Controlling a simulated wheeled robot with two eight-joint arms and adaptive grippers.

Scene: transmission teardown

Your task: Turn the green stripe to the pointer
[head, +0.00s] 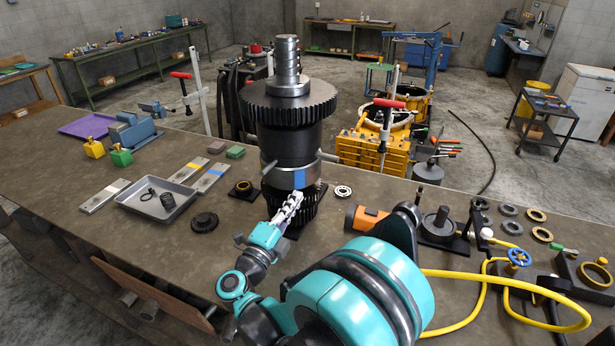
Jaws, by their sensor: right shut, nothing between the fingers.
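A dark gear assembly (291,141) stands upright on the bench, with a large toothed gear (288,103) near its top. A grey collar (275,178) around its lower part has rod-like handles (330,157) sticking out to the sides. A blue stripe (299,179) faces me on the collar. I see no green stripe on the side facing me, and I cannot make out the pointer. My right gripper (294,202) is shut and empty, in front of the collar just below the blue stripe; I cannot tell whether it touches. My left gripper is not in view.
A grey tray (150,207) with dark rings and striped plates (210,179) lie to the left. A flanged block (438,226), loose rings (509,227) and a yellow hose (473,283) lie to the right. Bare bench shows at front left.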

